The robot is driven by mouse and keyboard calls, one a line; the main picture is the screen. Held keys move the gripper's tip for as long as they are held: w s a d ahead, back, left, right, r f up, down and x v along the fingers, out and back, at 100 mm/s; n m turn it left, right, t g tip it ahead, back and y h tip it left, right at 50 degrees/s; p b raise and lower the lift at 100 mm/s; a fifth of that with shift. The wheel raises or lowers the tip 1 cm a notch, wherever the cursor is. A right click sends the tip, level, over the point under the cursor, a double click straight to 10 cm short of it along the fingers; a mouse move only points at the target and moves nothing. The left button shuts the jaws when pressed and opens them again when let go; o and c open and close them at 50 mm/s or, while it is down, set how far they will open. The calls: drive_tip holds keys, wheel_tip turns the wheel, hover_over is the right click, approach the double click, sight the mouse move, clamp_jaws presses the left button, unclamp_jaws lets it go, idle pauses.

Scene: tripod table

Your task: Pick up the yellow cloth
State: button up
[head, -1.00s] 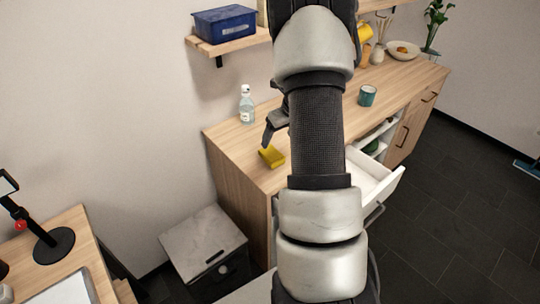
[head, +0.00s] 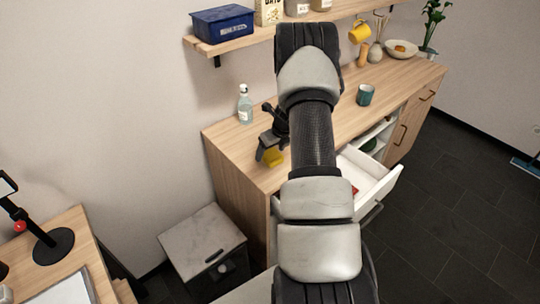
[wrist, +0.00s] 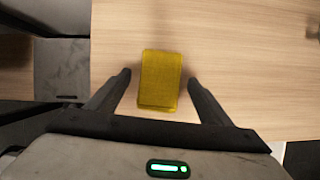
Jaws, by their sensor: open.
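The yellow cloth (wrist: 160,78) lies on the wooden countertop and looks like a small folded rectangle in the wrist view. My gripper (wrist: 158,76) is open, with one finger to the left of the cloth and one to the right, and a gap on both sides. In the head view the cloth (head: 274,157) shows near the counter's left end, partly hidden by my gripper (head: 268,150). Whether the fingertips are at cloth height is hard to tell.
A clear bottle (head: 245,105) stands behind my gripper on the counter (head: 228,140). A teal cup (head: 365,95) stands farther right. An open white drawer (head: 375,180) juts from the front. A shelf with a blue box (head: 222,22) hangs above.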

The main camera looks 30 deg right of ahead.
drive_tip(key=shift+f, duration=0.25)
idle(0.4)
drive_tip(key=c, duration=1.1)
